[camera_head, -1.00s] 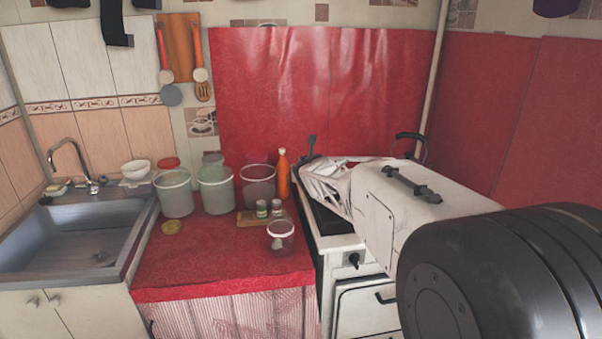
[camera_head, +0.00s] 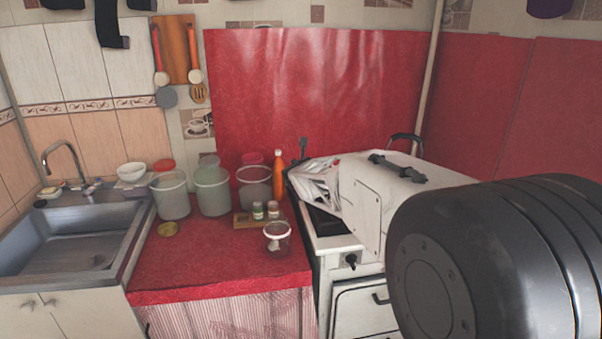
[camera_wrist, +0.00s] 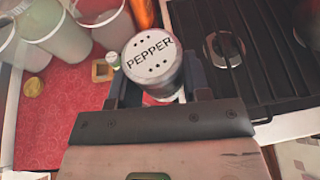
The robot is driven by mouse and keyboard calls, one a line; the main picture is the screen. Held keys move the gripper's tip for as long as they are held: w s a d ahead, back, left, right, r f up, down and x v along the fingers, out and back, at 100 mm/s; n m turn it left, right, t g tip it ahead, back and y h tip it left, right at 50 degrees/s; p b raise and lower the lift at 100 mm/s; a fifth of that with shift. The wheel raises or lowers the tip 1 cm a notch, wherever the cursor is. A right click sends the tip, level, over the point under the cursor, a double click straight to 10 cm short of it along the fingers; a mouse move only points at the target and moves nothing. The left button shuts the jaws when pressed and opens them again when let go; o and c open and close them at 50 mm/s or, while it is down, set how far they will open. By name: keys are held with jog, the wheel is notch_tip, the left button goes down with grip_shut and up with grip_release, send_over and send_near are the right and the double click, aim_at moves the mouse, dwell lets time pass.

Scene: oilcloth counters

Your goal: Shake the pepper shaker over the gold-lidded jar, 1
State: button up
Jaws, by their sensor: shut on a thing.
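The pepper shaker (camera_wrist: 152,58), with a white top lettered PEPPER and dark holes, sits between the fingers of my gripper (camera_wrist: 158,80) in the wrist view. My gripper is shut on it, and its top faces the wrist camera. The gold-lidded jar (camera_head: 168,229) stands on the red counter left of centre; its round gold lid also shows at the left of the wrist view (camera_wrist: 33,87), well apart from the shaker. In the head view my gripper and the held shaker are hidden behind my arm.
Large buckets (camera_head: 212,192) stand at the counter's back. A clear cup (camera_head: 277,241) is near the front right. The stove (camera_head: 335,240) is right, the sink (camera_head: 75,240) left.

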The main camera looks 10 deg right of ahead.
jog(key=shift+w+a+f+h, duration=0.25)
jog(key=shift+a+f+h, duration=0.5)
jog(key=shift+h, duration=0.25)
jog(key=shift+s+a+f+m+g+h, duration=0.15)
jog(key=shift+s+a+f+g+h, duration=0.1)
jog(key=shift+a+f+h, duration=0.4)
jog(key=shift+s+a+f+m+g+h, duration=0.15)
jog(key=shift+s+a+f+m+h, duration=0.1)
jog(key=shift+a+f+h, duration=0.4)
jog(key=shift+s+a+f+m+g+h, duration=0.1)
jog(key=shift+s+a+f+g+h, duration=0.15)
jog(key=shift+a+f+h, duration=0.4)
jog(key=shift+s+a+f+g+h, duration=0.15)
jog(key=shift+s+a+f+h, duration=0.25)
jog(key=shift+s+f+h, duration=0.15)
jog(key=shift+s+a+f+g+h, duration=0.1)
jog(key=shift+s+a+f+h, duration=0.3)
jog(key=shift+f, duration=0.2)
jog(key=shift+d+f, duration=0.1)
jog(key=shift+f, duration=0.1)
